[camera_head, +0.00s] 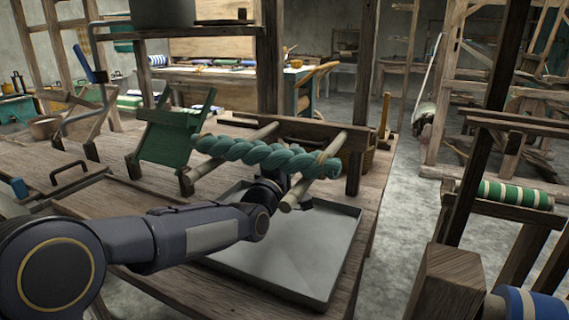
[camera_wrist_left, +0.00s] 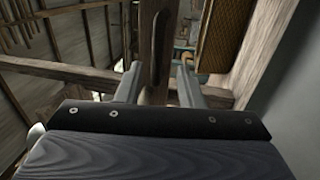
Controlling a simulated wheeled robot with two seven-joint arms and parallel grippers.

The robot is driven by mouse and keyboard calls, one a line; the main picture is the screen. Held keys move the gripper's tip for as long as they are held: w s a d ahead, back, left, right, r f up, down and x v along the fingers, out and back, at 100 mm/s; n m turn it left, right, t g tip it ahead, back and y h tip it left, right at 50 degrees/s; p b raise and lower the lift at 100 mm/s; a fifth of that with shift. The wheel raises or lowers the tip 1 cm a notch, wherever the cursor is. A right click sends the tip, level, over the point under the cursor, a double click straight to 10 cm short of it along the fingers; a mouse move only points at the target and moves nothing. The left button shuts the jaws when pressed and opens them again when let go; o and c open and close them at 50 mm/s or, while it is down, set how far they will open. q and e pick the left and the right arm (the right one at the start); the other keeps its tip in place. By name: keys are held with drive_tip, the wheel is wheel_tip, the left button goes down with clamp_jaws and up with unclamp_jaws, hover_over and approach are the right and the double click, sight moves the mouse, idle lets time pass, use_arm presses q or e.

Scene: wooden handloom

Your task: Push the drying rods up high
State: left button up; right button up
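Two pale wooden drying rods, the left one (camera_head: 228,156) and the right one (camera_head: 296,192), slope toward me from a wooden crossbar. A twisted teal yarn skein (camera_head: 262,154) lies across both. My left gripper (camera_head: 288,190) is low beside the right rod, under the skein's right part; its fingertips are partly hidden there. In the left wrist view the two grey fingers (camera_wrist_left: 158,88) stand apart. A wooden bar with a dark slot (camera_wrist_left: 160,45) shows between them; I cannot tell whether they touch it. My right gripper is not in view.
A grey metal tray (camera_head: 335,255) lies on the wooden table below the rods. A dark post (camera_head: 270,65) rises behind. Bare floor (camera_head: 395,215) lies right of the table.

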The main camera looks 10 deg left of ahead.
sight(302, 145)
use_arm(q)
drive_tip(key=x, duration=0.8)
drive_tip(key=shift+r, duration=0.15)
drive_tip(key=shift+s, duration=0.1)
clamp_jaws()
